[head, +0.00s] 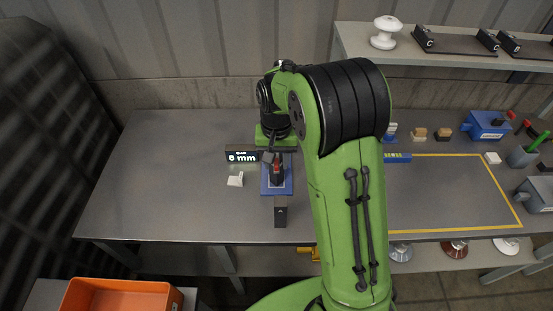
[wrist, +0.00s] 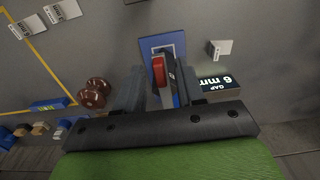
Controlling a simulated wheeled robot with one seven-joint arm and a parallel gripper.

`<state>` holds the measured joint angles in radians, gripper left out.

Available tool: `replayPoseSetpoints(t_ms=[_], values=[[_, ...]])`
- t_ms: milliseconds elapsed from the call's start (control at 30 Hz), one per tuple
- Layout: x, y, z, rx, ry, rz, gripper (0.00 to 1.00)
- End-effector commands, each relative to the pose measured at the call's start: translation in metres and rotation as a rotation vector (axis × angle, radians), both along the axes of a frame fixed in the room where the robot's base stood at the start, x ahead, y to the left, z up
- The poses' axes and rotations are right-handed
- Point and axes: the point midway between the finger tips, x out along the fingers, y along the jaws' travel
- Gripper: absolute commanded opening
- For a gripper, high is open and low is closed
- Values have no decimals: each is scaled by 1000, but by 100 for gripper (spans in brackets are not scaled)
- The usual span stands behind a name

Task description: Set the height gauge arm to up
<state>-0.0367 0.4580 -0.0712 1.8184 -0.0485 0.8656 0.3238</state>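The height gauge shows in the head view as a blue base (head: 285,188) with a red and black part (head: 277,172) above it. In the wrist view its blue base (wrist: 148,44) lies beyond a red-tipped lever (wrist: 158,70). My gripper (wrist: 161,88) is open, with one finger on each side of the lever; I cannot tell whether either touches it. My wrist partly hides the gauge in the head view, so the arm's exact position is unclear. A display (head: 243,156) beside it reads "GAP 6 mm"; it also shows in the wrist view (wrist: 217,83).
A small white piece (head: 235,179) lies left of the gauge, and a dark grey block (head: 280,212) stands in front. A yellow-outlined area (head: 450,232) and several small items are on the right. The left bench (head: 150,185) is clear. An orange bin (head: 115,297) stands at front left.

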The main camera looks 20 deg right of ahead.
Motion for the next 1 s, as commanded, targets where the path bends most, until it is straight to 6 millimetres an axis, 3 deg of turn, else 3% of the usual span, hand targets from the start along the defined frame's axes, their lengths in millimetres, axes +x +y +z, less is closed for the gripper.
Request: replayPoseSetpoints(t_ms=[33, 300, 733, 1000], values=[[0, 0, 0, 0, 0, 0, 38], [0, 0, 1, 0, 0, 0, 0], [0, 0, 3, 2, 7, 0, 0], [0, -1, 22, 27, 86, -1, 0]])
